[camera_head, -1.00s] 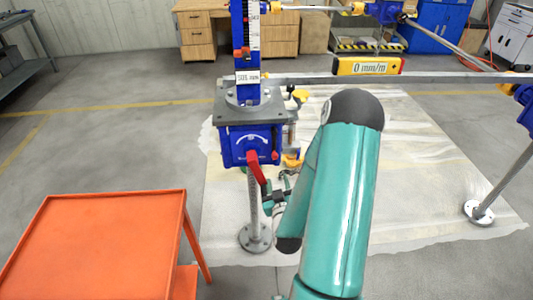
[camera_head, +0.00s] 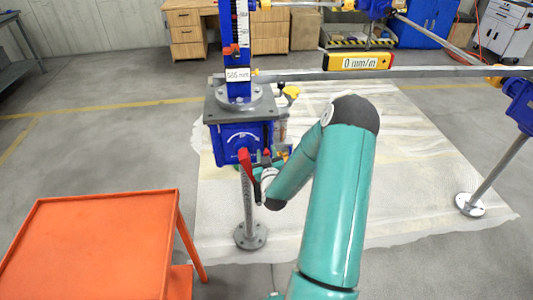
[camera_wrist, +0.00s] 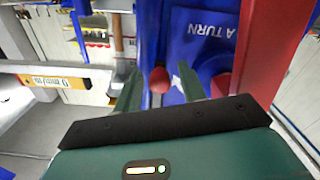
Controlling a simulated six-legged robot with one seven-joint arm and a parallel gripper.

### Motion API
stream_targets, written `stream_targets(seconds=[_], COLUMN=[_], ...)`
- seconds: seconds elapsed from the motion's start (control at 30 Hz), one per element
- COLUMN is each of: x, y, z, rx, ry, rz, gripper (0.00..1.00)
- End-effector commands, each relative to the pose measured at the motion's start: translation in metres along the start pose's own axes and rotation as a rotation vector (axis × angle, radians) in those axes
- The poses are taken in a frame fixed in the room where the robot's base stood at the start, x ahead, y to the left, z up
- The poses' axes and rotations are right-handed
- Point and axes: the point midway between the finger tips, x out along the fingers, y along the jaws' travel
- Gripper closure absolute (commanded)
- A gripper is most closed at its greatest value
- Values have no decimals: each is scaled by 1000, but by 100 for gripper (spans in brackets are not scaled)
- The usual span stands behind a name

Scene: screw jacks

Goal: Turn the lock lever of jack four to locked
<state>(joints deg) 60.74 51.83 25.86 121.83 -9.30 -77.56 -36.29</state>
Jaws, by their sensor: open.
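The near jack has a blue housing (camera_head: 226,146) with a white arc mark. A long red handle (camera_head: 246,163) hangs from its front. A small red knob (camera_head: 267,153) sits at the housing's right side. I cannot tell for sure which red part is the lock lever, and no jack number is readable. My gripper (camera_wrist: 158,78) is open at the housing. In the wrist view the red knob (camera_wrist: 160,86) shows between the fingers, apparently not clamped. The long red handle (camera_wrist: 262,55) is right of the right finger. In the head view my arm partly hides the gripper.
An orange table (camera_head: 95,235) stands at the left front. A yellow level (camera_head: 360,62) reading 0 mm/m lies on the rail (camera_head: 420,73) behind. Another blue jack (camera_head: 519,103) stands at the right. A pale sheet (camera_head: 420,180) covers the floor.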

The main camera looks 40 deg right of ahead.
Motion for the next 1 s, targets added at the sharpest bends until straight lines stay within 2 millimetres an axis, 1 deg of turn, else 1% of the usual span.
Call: stream_targets(seconds=[0.1,0.3,0.33,0.37,0.5,0.53,0.83,1.0], x=[4,4,4,4,4,4,4,4], y=[0,0,0,0,0,0,0,3], z=[0,0,0,0,0,0,0,0], rx=[0,0,0,0,0,0,-11,-56], ry=[-1,-1,-1,0,0,0,0,2], rz=[-1,-1,-1,-1,-1,-1,-2,-3], gripper=[59,59,63,69,96,100,100,100])
